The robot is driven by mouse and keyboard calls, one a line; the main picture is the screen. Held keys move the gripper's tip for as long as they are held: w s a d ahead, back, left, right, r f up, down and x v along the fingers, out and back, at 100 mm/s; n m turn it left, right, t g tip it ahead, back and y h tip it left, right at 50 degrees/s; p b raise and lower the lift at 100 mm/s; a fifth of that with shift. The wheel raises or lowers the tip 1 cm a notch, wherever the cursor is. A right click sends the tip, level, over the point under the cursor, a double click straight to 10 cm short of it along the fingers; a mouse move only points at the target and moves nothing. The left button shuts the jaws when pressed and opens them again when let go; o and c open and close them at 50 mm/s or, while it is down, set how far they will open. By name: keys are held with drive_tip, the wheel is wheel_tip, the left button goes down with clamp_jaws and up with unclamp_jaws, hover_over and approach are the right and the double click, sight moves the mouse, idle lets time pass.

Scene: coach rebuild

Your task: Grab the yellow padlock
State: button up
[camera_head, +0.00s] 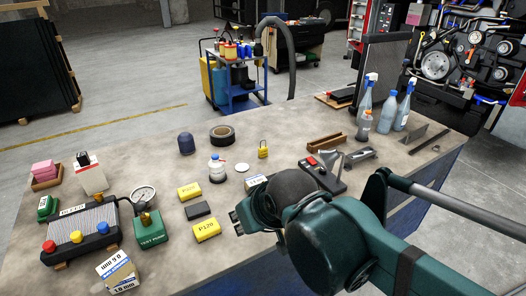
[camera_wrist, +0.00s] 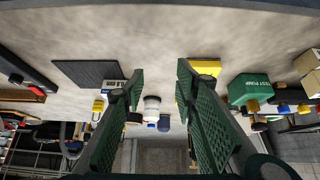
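The yellow padlock (camera_head: 263,152) stands on the workbench (camera_head: 300,125), right of a white bottle and a white disc. In the wrist view a small yellow shape (camera_wrist: 98,106), left of the left finger and beside a small labelled box, appears to be the padlock, partly hidden. My gripper (camera_head: 238,219) is over the bench's near part, to the near left of the padlock and apart from it. In the wrist view both green fingers (camera_wrist: 160,72) are spread with nothing between their tips. The fingers are only partly visible in the head view.
Yellow blocks (camera_head: 206,230) and a dark block (camera_head: 197,210) lie left of my gripper. A white bottle (camera_head: 217,170) and black tape roll (camera_head: 222,133) stand near the padlock. A labelled box (camera_head: 256,181) and a dark device (camera_head: 322,175) are close to my arm.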

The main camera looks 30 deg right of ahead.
drive_tip(key=shift+r, duration=0.1)
drive_tip(key=w+d+r+n+g+h+p, duration=0.1)
drive_tip(key=w+d+r+n+p, duration=0.15)
drive_tip(key=w, duration=0.25)
drive_tip(key=w+d+r+n+g+p, duration=0.1)
drive_tip(key=w+d+r+n+p, duration=0.1)
drive_tip(key=w+r+p, duration=0.15)
drive_tip(key=n+g+h+p, duration=0.4)
drive_tip(key=n+g+p, duration=0.2)
drive_tip(key=n+p, duration=0.8)
hover_over(263, 148)
drive_tip(key=a+p, duration=0.1)
drive_tip(key=a, duration=0.2)
wheel_tip(263, 148, down, 6)
drive_tip(key=m, duration=0.2)
drive_tip(key=shift+w+d+r+n, duration=0.1)
drive_tip(key=shift+w+r+n, duration=0.05)
drive_tip(key=shift+w+n, duration=0.15)
drive_tip(key=shift+x, duration=1.3)
